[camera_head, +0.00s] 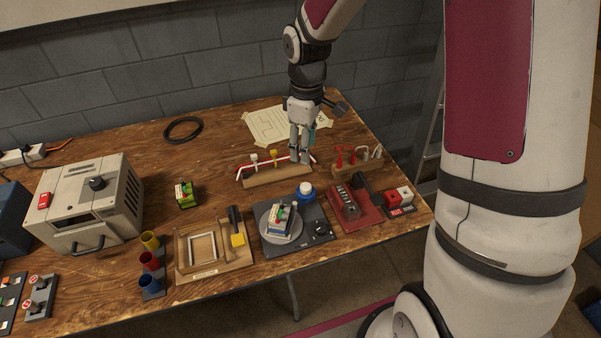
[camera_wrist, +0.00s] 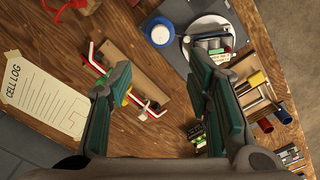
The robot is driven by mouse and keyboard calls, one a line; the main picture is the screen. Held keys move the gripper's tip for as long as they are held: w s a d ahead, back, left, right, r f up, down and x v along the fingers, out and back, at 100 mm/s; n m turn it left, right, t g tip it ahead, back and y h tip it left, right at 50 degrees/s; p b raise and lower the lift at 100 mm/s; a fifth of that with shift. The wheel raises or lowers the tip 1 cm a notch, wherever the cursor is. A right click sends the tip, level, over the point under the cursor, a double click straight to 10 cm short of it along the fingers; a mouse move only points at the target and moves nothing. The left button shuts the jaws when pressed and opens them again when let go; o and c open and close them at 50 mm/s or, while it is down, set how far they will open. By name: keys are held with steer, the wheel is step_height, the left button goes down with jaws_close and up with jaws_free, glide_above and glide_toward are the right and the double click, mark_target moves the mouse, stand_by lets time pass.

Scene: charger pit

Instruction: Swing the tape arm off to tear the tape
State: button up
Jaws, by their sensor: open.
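A wooden board (camera_head: 186,262) lies near the table's front edge. It carries a pale rectangular frame (camera_head: 203,248) and a dark arm (camera_head: 234,217) with a yellow block (camera_head: 238,240) at its near end; this may be the tape arm. No tape can be made out. In the wrist view, the board is partly hidden behind a finger, with its yellow block (camera_wrist: 257,79) visible. My gripper (camera_head: 299,160) is open and empty, pointing down over a wooden rack (camera_head: 278,178) with red and white rods, behind and right of the board. In the wrist view, the rack (camera_wrist: 137,74) shows between my gripper's fingers (camera_wrist: 158,62).
A dark turntable base (camera_head: 318,242) with a small device (camera_head: 280,218) on its plate stands right of the board. A blue-white button (camera_head: 305,190) is behind it. Coloured cups (camera_head: 151,262) stand left of the board, and a red-based tool (camera_head: 356,213) stands at right.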

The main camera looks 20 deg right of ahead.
mark_target(305, 186)
step_height(305, 186, down, 14)
steer(key=shift+r, duration=0.1)
stand_by(0.5)
jaws_close()
